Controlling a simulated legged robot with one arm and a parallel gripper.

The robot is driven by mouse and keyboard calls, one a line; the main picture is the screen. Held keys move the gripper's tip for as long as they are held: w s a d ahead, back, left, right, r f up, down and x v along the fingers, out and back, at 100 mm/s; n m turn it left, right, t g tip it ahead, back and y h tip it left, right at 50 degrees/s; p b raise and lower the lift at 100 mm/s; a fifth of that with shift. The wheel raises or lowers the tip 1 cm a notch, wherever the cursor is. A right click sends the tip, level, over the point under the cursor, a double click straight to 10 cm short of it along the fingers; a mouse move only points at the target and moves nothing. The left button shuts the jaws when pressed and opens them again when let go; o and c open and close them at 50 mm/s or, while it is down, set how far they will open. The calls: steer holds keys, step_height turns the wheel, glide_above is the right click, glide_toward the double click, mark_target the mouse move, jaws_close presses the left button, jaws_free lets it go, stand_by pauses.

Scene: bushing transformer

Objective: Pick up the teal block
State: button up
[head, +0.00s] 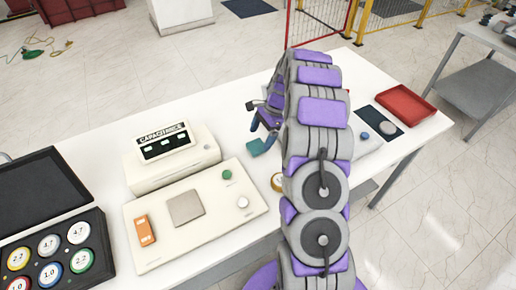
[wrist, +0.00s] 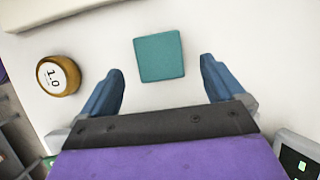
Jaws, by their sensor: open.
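The teal block (wrist: 159,57) lies flat on the white table. In the wrist view it sits just beyond and between the two blue fingertips, with a gap on each side. My gripper (wrist: 161,80) is open and empty, and no finger touches the block. In the head view the teal block (head: 258,147) shows just left of my arm, close below the gripper (head: 254,125). My arm hides part of the table behind it.
A round gold-rimmed piece marked 1.0 (wrist: 58,76) lies left of the gripper. A cream capacitance meter (head: 168,155) and a panel (head: 195,212) stand left. A black case (head: 52,258) holds several discs. A red tray (head: 405,105) is at the right end.

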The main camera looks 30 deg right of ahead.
mark_target(259, 144)
steer(key=x, duration=0.2)
steer(key=a+b+x, duration=0.1)
steer(key=x, duration=0.1)
steer(key=shift+d, duration=0.75)
steer(key=shift+d+f, duration=0.1)
steer(key=shift+d, duration=0.1)
steer(key=shift+c, duration=1.6)
steer(key=shift+a, duration=0.75)
steer(key=c, duration=0.7)
steer(key=shift+d, duration=0.15)
steer(key=shift+c, duration=0.7)
steer(key=shift+d, duration=0.45)
steer(key=shift+a+r, duration=0.25)
steer(key=shift+r, duration=0.3)
steer(key=r+p, duration=0.1)
steer(key=r, duration=0.2)
steer(key=shift+a, duration=0.2)
steer(key=s+d+p, duration=0.1)
steer(key=s, duration=0.3)
steer(key=s+d, duration=0.1)
steer(key=s, duration=0.4)
steer(key=s+d+r+p, duration=0.1)
steer(key=s, duration=0.4)
steer(key=shift+s+d+p, duration=0.2)
steer(key=shift+d+p, duration=0.05)
steer(key=shift+p, duration=0.05)
steer(key=shift+s+d, duration=0.3)
steer(key=shift+s, duration=0.3)
